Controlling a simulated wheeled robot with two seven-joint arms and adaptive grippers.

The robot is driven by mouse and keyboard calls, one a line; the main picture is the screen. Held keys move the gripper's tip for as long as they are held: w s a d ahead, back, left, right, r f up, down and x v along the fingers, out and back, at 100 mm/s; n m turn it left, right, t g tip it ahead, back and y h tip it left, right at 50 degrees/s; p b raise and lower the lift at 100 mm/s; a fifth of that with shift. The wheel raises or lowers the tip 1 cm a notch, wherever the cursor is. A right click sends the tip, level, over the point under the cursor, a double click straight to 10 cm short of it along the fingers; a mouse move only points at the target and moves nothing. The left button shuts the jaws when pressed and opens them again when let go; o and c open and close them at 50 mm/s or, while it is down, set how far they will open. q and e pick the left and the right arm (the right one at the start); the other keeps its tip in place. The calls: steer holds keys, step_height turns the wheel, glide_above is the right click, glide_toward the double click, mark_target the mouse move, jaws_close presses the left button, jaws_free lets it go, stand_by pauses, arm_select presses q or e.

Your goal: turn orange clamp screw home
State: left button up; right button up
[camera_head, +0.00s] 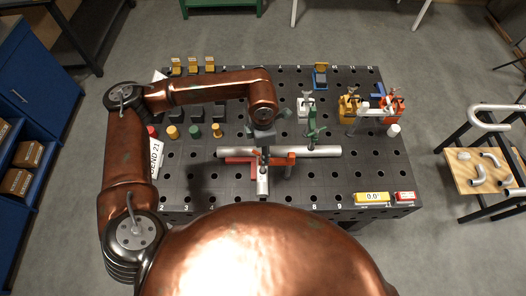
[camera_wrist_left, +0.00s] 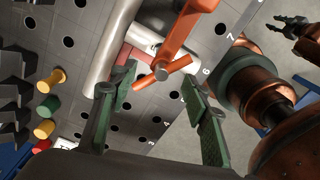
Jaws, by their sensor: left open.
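The orange clamp (camera_head: 289,162) sits at the silver pipe (camera_head: 325,152) on the dark perforated bench. In the left wrist view its orange bar (camera_wrist_left: 181,35) ends in a screw with a crosswise orange handle (camera_wrist_left: 177,67). My left gripper (camera_head: 262,150) is above the pipe joint, pointing down. In the left wrist view its green-padded fingers (camera_wrist_left: 158,78) are open, one on each side of the screw handle; contact is not visible. My right gripper (camera_wrist_left: 297,27) shows small at the upper right of that view, away from the clamp; its finger gap is unclear.
A short pipe (camera_head: 262,184) and a red block (camera_head: 238,159) adjoin the long pipe. A green clamp (camera_head: 314,124) stands just behind it. Yellow (camera_head: 349,103) and orange-red (camera_head: 393,104) fixtures stand at the right. The bench's front left is mostly clear.

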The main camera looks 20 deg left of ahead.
arm_select(q)
steer(key=shift+f, duration=0.65)
steer(key=shift+c, duration=0.7)
jaws_close()
